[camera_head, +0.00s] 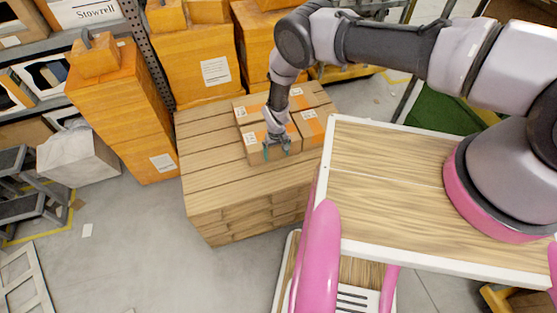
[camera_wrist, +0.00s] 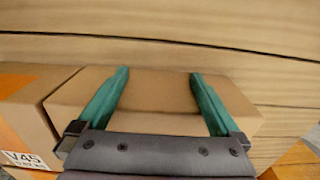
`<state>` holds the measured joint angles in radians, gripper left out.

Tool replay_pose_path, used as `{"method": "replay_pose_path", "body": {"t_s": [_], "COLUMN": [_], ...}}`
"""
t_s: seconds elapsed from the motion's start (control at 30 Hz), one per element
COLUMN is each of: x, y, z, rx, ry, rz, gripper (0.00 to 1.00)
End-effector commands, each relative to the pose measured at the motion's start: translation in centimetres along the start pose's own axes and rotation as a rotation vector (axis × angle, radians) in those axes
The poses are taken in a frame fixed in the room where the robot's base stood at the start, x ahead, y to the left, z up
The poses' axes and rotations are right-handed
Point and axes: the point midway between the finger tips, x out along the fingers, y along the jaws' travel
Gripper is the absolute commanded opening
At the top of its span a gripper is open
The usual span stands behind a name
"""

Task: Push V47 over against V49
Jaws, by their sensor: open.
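Several brown cardboard boxes with orange tape and white labels stand together on the stacked wooden pallets (camera_head: 205,170) in the head view. Their labels are too small to read there, so I cannot tell which is V47 or V49. My gripper (camera_head: 277,154) is open, pointing down at the front-left box (camera_head: 257,153). In the wrist view, my open gripper (camera_wrist: 159,75) has its two green fingers spread over a plain brown box (camera_wrist: 160,92), whose label is hidden. I cannot tell whether the fingers touch it. A box labelled V45 (camera_wrist: 22,158) stands beside it at the left.
The pallet top is bare to the left and in front of the boxes. Tall orange cartons (camera_head: 125,115) stand behind and to the left. My own wooden-topped base is close on the right. Grey floor (camera_head: 130,245) lies open at the front left.

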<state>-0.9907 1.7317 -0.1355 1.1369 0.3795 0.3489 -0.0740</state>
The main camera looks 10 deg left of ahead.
Motion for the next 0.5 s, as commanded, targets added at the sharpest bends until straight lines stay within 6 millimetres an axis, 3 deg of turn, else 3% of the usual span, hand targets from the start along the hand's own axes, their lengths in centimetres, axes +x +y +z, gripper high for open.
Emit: {"method": "replay_pose_path", "body": {"t_s": [0.5], "x": [-0.05], "y": [0.03], "z": [-0.73], "rx": [0.000], "ry": [0.002], "rz": [0.000], "gripper": [1.00]}}
